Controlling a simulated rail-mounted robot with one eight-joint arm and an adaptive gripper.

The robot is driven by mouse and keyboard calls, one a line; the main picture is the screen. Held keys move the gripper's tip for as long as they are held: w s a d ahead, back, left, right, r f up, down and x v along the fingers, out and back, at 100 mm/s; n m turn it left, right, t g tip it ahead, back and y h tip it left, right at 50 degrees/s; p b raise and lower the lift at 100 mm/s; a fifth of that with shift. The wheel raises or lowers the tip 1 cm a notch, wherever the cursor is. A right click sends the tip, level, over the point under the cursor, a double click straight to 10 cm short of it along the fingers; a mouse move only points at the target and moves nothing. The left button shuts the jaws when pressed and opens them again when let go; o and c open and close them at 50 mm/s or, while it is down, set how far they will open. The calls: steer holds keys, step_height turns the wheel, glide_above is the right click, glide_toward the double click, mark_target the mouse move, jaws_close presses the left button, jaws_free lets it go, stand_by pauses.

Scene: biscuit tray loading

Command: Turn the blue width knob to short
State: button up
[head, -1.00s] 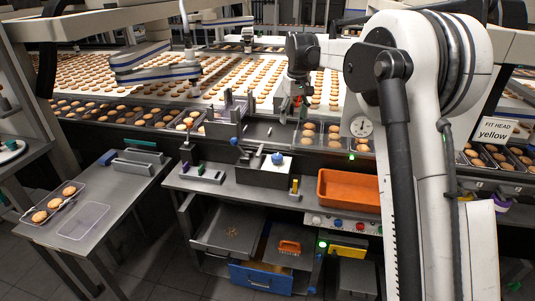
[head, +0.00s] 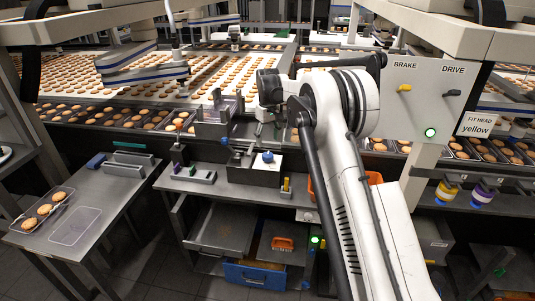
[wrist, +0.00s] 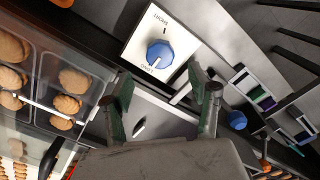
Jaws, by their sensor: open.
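The blue knob (wrist: 160,54) is in the upper middle of the wrist view, on a white plate (wrist: 185,47) with a small label at each of two opposite ends. In the head view the blue knob (head: 267,157) stands on the dark box on the middle bench. My gripper (wrist: 161,98) is open and empty, its two green-padded fingers apart. In the wrist view the knob lies just beyond the gap between the fingertips, apart from them.
A second, smaller blue knob (wrist: 237,120) sits to the right in the wrist view. A tall grey fixture (head: 214,130) stands behind the box. An orange bin (head: 375,178) is partly behind my arm. A side table (head: 110,195) with a biscuit tray is at left.

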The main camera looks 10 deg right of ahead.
mark_target(268, 155)
step_height(268, 155, down, 7)
steer(key=shift+f, duration=0.15)
stand_by(0.4)
steer(key=c, duration=1.2)
